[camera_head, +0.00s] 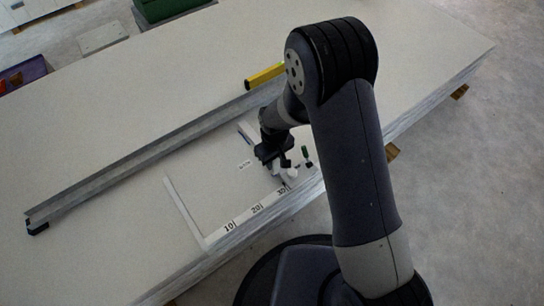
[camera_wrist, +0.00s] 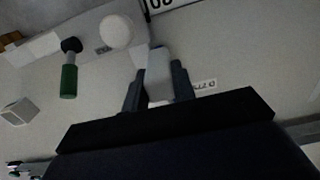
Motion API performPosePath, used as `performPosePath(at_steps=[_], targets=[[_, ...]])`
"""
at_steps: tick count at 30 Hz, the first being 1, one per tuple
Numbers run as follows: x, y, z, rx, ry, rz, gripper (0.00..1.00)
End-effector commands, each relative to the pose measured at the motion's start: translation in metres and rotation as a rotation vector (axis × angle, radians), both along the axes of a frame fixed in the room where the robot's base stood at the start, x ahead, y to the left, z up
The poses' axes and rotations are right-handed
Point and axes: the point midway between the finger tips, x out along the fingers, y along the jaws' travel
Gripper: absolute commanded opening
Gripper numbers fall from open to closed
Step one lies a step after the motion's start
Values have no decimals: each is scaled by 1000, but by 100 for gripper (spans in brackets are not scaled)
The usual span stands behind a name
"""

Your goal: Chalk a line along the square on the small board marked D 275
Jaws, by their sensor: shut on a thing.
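My gripper (camera_head: 272,152) is low over the small board (camera_head: 215,175) at its right side. In the wrist view my gripper (camera_wrist: 157,90) is shut on a pale, blocky piece that looks like the chalk (camera_wrist: 158,68). Whether its tip touches the board cannot be told. A small printed label (camera_head: 244,164) lies on the board, too small to read surely; it shows upside down in the wrist view (camera_wrist: 204,84).
A green-handled tool (camera_head: 305,152) and a white round thing (camera_head: 292,173) stand right of my gripper. A long grey metal rail (camera_head: 130,166) lies behind the board. A yellow bar (camera_head: 264,75) lies beyond it. The large panel (camera_head: 170,75) is mostly clear.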

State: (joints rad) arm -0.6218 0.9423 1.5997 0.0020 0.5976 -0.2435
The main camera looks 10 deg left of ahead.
Motion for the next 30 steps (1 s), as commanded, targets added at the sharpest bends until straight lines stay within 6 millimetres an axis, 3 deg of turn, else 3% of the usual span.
performPosePath(at_steps=[14, 30], targets=[[-2, -3, 3, 2, -3, 0, 7], [-2, -3, 45, 2, -3, 0, 7]])
